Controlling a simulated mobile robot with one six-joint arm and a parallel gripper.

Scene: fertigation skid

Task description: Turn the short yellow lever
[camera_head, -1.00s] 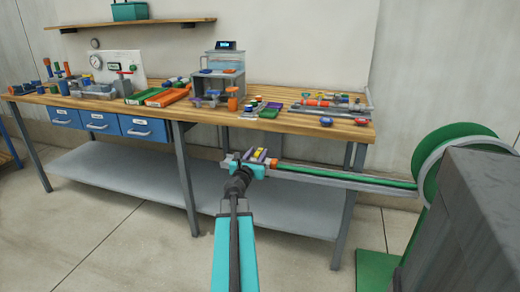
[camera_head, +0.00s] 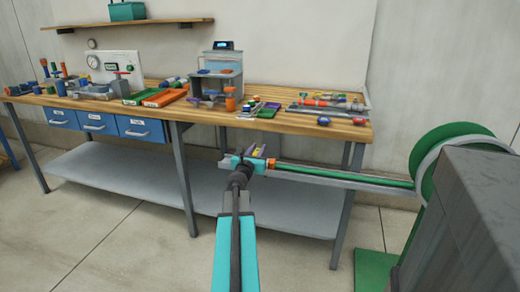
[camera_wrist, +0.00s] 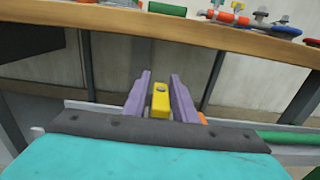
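The short yellow lever (camera_wrist: 160,101) stands between the two purple fingers of my gripper (camera_wrist: 160,92) in the wrist view, with a dark round spot near its top. Narrow gaps show beside it, and the right finger is closer to it. My gripper is open around the lever; I cannot tell whether either finger touches it. In the head view the lever (camera_head: 259,151) is small and partly hidden by my gripper (camera_head: 254,153). The lever's base and mount are hidden by my gripper's body.
A green pipe (camera_head: 345,176) on a grey rail (camera_head: 390,186) runs right towards a green wheel (camera_head: 440,160). An orange fitting (camera_head: 270,163) sits beside my gripper. The wooden bench (camera_head: 290,124), carrying many parts, lies just behind and above. The lower shelf (camera_head: 130,190) is bare.

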